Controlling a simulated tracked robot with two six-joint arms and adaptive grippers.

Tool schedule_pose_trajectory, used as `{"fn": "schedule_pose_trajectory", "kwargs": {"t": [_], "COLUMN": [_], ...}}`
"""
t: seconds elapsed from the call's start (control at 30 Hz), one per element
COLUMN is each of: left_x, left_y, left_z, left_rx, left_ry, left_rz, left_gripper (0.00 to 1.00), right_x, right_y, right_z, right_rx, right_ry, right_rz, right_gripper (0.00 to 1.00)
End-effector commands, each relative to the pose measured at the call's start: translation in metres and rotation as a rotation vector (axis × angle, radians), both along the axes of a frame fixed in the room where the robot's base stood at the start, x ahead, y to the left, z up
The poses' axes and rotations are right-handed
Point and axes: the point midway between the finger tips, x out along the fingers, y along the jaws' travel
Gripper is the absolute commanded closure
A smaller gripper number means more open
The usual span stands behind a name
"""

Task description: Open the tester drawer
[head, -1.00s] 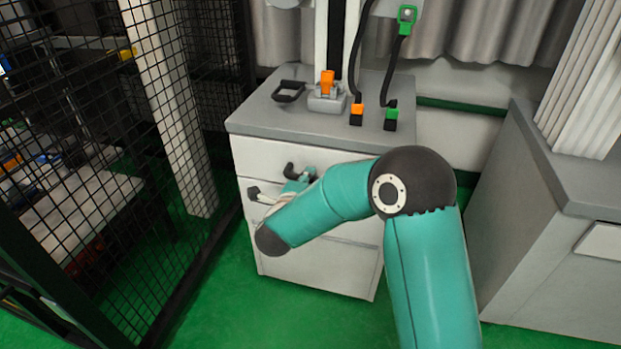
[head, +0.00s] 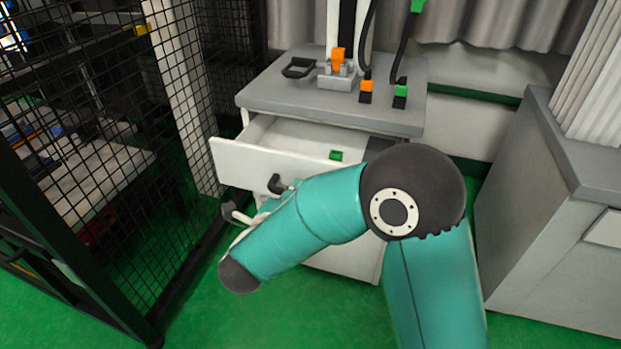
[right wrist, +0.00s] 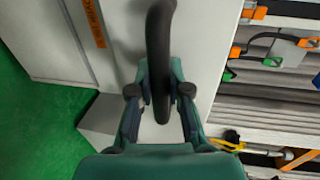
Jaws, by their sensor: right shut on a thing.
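The tester drawer (head: 240,165) is the top drawer of the white cabinet under the grey top, and it stands pulled out, with its inside showing. A dark handle (head: 280,184) sits on its front, partly hidden by my right arm. In the right wrist view, the dark handle (right wrist: 159,40) runs between the fingers of my right gripper (right wrist: 160,92), which is shut on it. In the head view my right forearm hides most of this gripper. My left gripper is not in view.
A green item (head: 336,155) shows in the drawer. The tester with an orange part (head: 338,59) stands on the grey top (head: 300,98). A black mesh fence (head: 75,150) stands close on the left. Another cabinet (head: 540,200) stands at right. Green floor (head: 310,310) is clear in front.

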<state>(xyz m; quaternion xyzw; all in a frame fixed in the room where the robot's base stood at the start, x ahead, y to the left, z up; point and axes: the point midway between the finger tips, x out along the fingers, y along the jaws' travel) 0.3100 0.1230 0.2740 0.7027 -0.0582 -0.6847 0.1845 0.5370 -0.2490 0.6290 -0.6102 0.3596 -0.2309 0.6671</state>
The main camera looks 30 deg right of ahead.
Motion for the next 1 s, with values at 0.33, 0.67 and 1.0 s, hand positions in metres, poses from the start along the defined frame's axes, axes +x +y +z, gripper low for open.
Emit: {"fn": "schedule_pose_trajectory", "kwargs": {"t": [0.33,0.67,1.0], "left_x": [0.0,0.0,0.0], "left_y": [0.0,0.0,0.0], "left_z": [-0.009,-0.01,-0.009], "left_rx": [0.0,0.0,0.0], "left_ry": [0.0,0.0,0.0], "left_rz": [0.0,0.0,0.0], "left_gripper": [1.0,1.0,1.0], "right_x": [-0.031,-0.036,-0.036], "right_y": [0.039,0.043,0.041], "right_z": [-0.002,-0.002,-0.001], "right_rx": [0.007,0.006,0.005], "right_ry": [0.002,0.002,0.001], "right_rz": [0.015,0.012,0.007], "right_gripper": [1.0,1.0,0.57]}}
